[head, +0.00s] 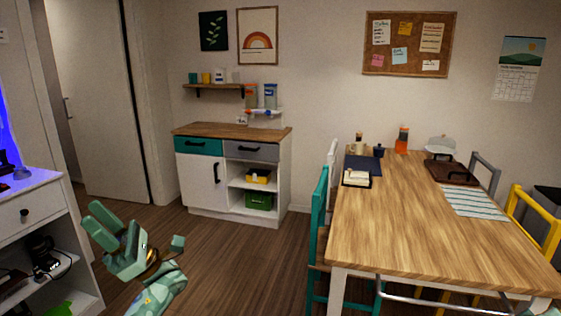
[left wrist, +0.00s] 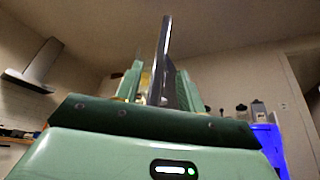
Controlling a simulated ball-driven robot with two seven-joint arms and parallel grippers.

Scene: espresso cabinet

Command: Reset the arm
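My left gripper (head: 118,222) is at the lower left of the head view, raised in front of the white counter on the left and clear of the floor. Its two green fingers point up and stand apart. In the left wrist view the fingers (left wrist: 158,85) also show apart, with a dark upright bar (left wrist: 166,50) seen between them; I cannot tell whether it is behind them. I see nothing clearly held. My right gripper is out of view.
A white counter (head: 30,215) with open shelves stands close at left. A white cabinet (head: 203,182) with a teal drawer is at the back wall. A wooden table (head: 420,230) with chairs, including a teal chair (head: 318,225), fills the right. Floor (head: 230,250) between is clear.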

